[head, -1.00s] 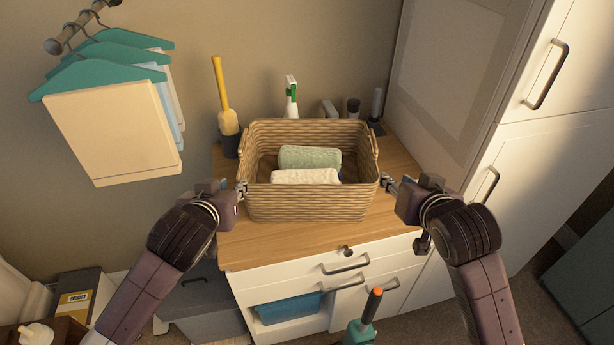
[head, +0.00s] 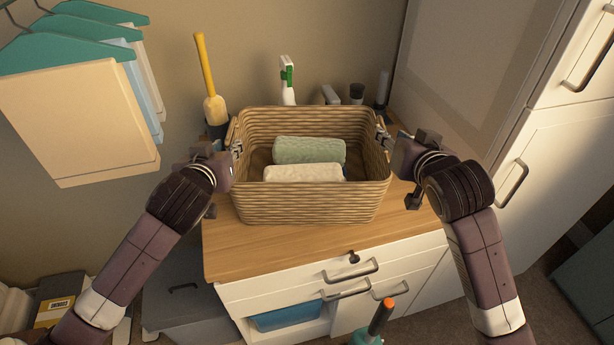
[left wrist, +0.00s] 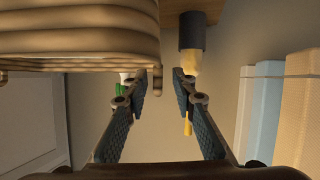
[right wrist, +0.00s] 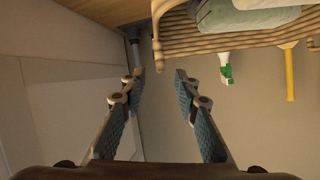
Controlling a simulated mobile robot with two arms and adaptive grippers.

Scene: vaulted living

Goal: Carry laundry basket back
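A woven tan laundry basket (head: 312,205) stands on the wooden counter top (head: 225,250) in the head view. A green rolled towel (head: 309,150) and a cream rolled towel (head: 303,173) lie inside it. My left gripper (head: 237,149) is at the basket's left side, by its handle. In the left wrist view its fingers (left wrist: 162,74) are apart, with the basket (left wrist: 75,45) beside and above them. My right gripper (head: 384,138) is at the right handle. In the right wrist view its fingers (right wrist: 160,76) are apart, with the basket's rim (right wrist: 200,45) just beyond the tips.
A yellow-handled brush (head: 205,75), a green-and-white spray bottle (head: 287,82) and small dark items stand behind the basket. Hangers with folded cloths (head: 75,115) hang at the left. A tall white cabinet (head: 540,150) stands at the right. A teal orange-tipped object (head: 380,318) is in front.

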